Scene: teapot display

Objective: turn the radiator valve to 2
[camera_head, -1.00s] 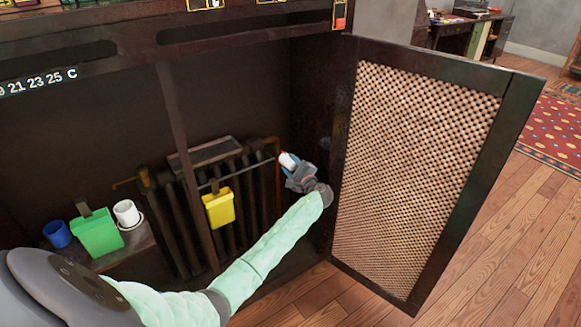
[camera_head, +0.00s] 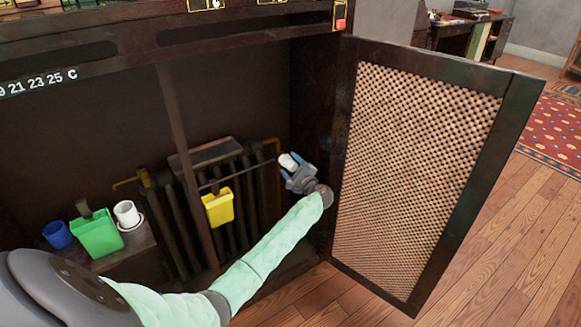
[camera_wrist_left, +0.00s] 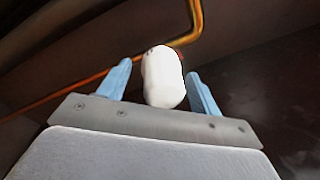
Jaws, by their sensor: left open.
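The radiator (camera_head: 262,195) stands inside the dark cabinet. Its white valve knob (camera_head: 288,161) is at the radiator's right end, by a brass pipe (camera_head: 268,146). My left gripper (camera_head: 291,170) reaches in from the left and is at the knob. In the left wrist view the white knob (camera_wrist_left: 163,78) stands between the two blue fingers of my left gripper (camera_wrist_left: 161,88), with a visible gap on each side. The fingers are open. Any number on the knob is too small to read. My right gripper is not in view.
The cabinet door with a woven panel (camera_head: 415,180) stands open at the right. A dark upright post (camera_head: 180,140) divides the opening. A yellow container (camera_head: 218,207) hangs at the radiator. A green container (camera_head: 97,235), white cup (camera_head: 126,213) and blue cup (camera_head: 57,235) are at left.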

